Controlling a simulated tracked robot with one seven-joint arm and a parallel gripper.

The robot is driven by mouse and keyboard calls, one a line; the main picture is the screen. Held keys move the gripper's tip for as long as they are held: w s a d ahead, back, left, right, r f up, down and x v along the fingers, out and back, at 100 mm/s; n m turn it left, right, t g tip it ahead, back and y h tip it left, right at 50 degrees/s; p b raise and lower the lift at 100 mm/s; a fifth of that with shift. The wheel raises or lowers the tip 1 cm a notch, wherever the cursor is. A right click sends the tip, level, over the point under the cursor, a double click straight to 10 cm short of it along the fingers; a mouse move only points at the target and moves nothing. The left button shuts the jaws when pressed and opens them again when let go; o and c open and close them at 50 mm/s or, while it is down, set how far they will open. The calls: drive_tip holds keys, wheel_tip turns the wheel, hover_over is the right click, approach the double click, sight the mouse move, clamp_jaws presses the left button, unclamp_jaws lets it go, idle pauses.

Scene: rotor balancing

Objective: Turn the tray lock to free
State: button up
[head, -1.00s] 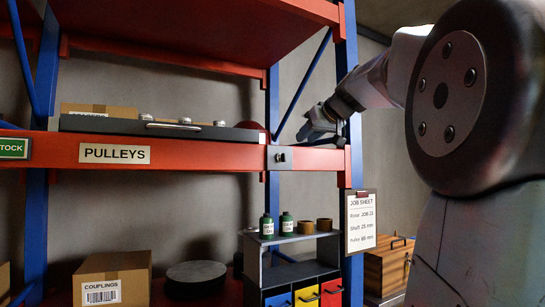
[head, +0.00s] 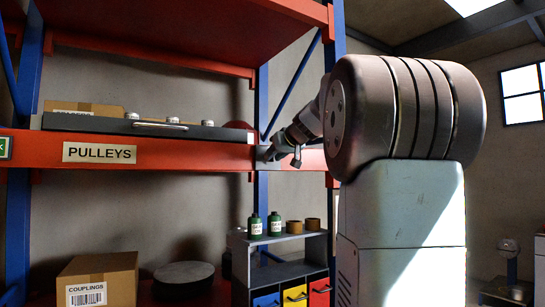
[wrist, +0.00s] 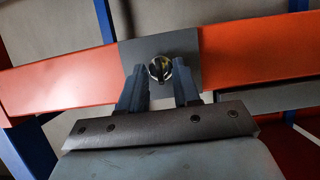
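The tray lock (wrist: 160,70) is a round metal knob with a slot-like dark middle, set on a dark grey plate (wrist: 185,45) on the orange-red shelf beam. My gripper (wrist: 159,77) is open in the wrist view. Its two dark fingers point at the plate, one on each side of the knob, with a visible gap between them; I see no clear contact. In the head view my gripper (head: 270,154) is at the beam's right end and mostly hides the lock. The grey pulley tray (head: 85,123) sits on the shelf above the PULLEYS label (head: 99,152).
A blue upright (head: 262,195) stands close behind my gripper. My arm hides the area to the right.

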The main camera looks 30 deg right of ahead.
drive_tip(key=shift+w, duration=0.25)
drive_tip(key=shift+c, duration=0.4)
clamp_jaws()
drive_tip(key=shift+f, duration=0.1)
